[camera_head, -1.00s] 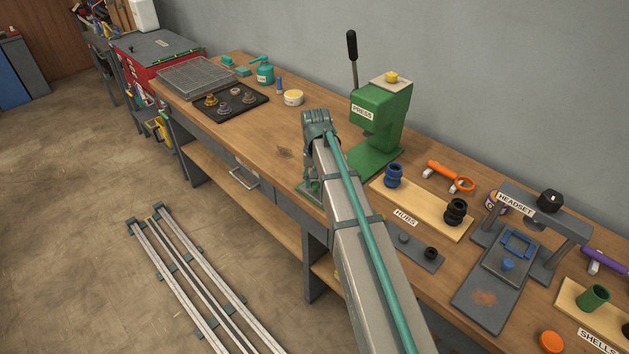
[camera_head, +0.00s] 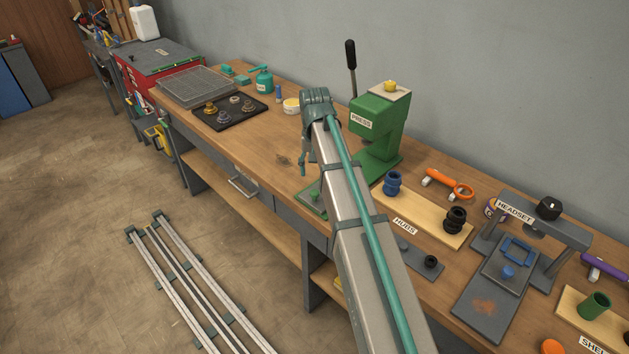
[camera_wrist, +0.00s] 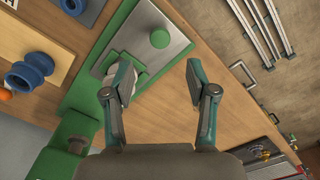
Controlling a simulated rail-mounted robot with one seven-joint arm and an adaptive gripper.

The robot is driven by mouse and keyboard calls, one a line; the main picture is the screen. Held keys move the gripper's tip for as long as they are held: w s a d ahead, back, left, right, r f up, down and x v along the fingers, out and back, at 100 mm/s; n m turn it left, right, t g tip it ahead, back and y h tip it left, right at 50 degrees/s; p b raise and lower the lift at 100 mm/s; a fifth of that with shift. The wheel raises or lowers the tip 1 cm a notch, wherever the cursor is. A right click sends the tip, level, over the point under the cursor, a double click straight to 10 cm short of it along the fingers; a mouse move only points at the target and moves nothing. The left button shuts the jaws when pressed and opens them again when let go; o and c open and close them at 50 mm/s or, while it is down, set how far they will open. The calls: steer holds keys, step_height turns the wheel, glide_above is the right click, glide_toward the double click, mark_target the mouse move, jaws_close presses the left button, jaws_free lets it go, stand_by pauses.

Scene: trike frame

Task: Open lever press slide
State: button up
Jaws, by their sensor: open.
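The green lever press (camera_head: 378,125) stands on the bench against the wall, with its black-handled lever (camera_head: 351,60) upright. Its green base reaches toward the bench's front and carries a grey slide plate (camera_wrist: 172,58) with a green knob (camera_wrist: 160,38); part of this is behind my arm in the head view. A pale piece with a green bracket (camera_wrist: 138,74) lies beside the plate, partly behind my left finger. My gripper (camera_wrist: 160,82) is open and empty, its fingers on either side of a gap over the plate's end and bare bench. Contact cannot be told.
Right of the press are a hubs board (camera_head: 432,228) with blue and black hubs, and a grey headset stand (camera_head: 515,212). A black tray (camera_head: 229,123) with small parts lies left. Bench between tray and press is mostly clear. Rails (camera_head: 180,270) lie on the floor.

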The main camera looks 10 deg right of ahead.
step_height(320, 180, up, 4)
steer(key=shift+f, duration=0.25)
